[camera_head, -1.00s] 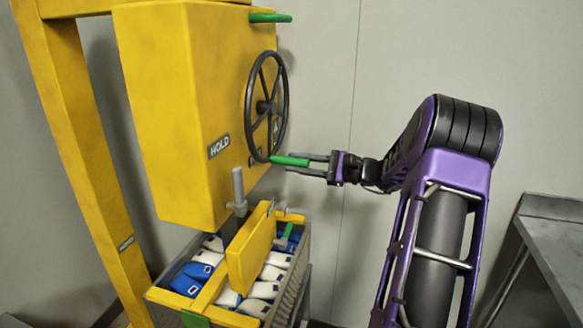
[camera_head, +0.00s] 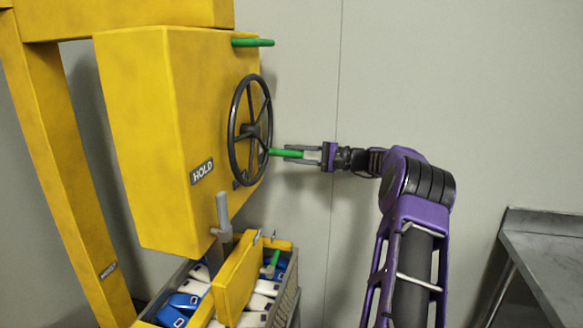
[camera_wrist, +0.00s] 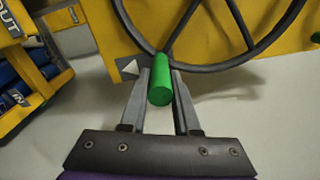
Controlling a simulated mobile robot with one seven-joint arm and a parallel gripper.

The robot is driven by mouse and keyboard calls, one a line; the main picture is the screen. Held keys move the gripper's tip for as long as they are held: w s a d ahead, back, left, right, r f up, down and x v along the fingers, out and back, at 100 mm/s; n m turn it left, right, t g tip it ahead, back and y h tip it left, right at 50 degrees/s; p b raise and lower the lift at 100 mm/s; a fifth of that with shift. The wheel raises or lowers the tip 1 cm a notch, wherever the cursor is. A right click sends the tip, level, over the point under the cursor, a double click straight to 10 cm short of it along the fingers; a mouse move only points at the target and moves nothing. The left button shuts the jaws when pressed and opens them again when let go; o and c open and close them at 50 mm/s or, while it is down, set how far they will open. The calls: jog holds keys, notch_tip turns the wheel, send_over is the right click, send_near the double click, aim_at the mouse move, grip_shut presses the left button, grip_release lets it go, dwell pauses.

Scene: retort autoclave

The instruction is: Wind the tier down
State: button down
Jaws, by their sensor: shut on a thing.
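The black handwheel (camera_head: 233,118) is on the right face of the yellow housing (camera_head: 150,130). Its green crank handle (camera_head: 284,153) sticks out to the right from the lower right of the rim. My gripper (camera_head: 299,154) is shut on this handle. In the wrist view the green handle (camera_wrist: 160,80) lies between the two grey fingers, with the wheel rim (camera_wrist: 215,65) just beyond it. Below the housing is the tier, a crate (camera_head: 284,302) holding blue and white pouches (camera_head: 185,301), with a yellow plate (camera_head: 237,278) standing upright over it.
A second green handle (camera_head: 253,42) juts out at the housing's top right. A grey lever (camera_head: 223,213) stands below the housing. A yellow post (camera_head: 62,160) rises at left. A metal table (camera_head: 545,245) is at right. The wall behind my arm is clear.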

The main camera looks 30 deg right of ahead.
notch_tip(320, 180, up, 6)
jog(key=w+d+n+p, duration=0.1)
jog(key=w+n, duration=0.1)
jog(key=n, duration=0.3)
jog(key=shift+d+n, duration=0.4)
jog(key=c, duration=0.7)
grip_release()
jog(key=shift+s, duration=0.1)
jog(key=shift+o, duration=0.2)
jog(key=shift+d, duration=0.1)
jog(key=p+v, duration=0.3)
jog(key=v, duration=1.4)
